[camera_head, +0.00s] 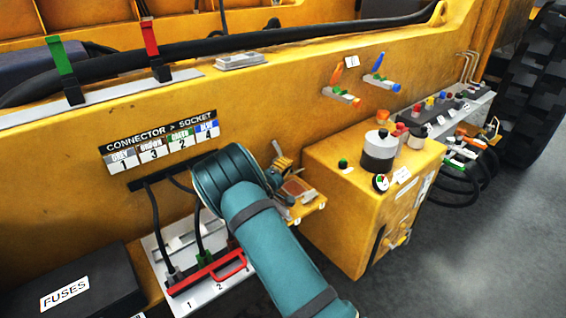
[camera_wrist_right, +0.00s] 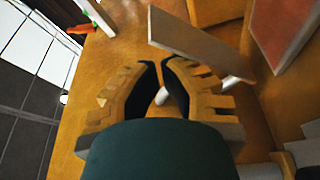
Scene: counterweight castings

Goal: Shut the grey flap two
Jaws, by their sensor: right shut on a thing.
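My right gripper (camera_head: 284,168) is low in front of the yellow machine side, over a small yellow box (camera_head: 313,207). It also shows in the right wrist view (camera_wrist_right: 164,82), with its dark pads nearly together around a pale rod (camera_wrist_right: 161,97). A flat grey-brown plate (camera_wrist_right: 200,42), possibly a flap, stands tilted just beyond the fingers. A reddish-brown panel (camera_wrist_right: 283,30) is beside it; a reddish-brown patch (camera_head: 296,187) also shows by the gripper in the head view. No number two is readable on the plate. My left gripper is out of view.
A connector label (camera_head: 160,140) is left of my right arm. Below it is a white plate (camera_head: 190,300) with a red bar (camera_head: 205,272) and cables. A black fuse box (camera_head: 75,285) is lower left. A yellow control box (camera_head: 345,200) stands close right; grey floor (camera_head: 470,260) is clear.

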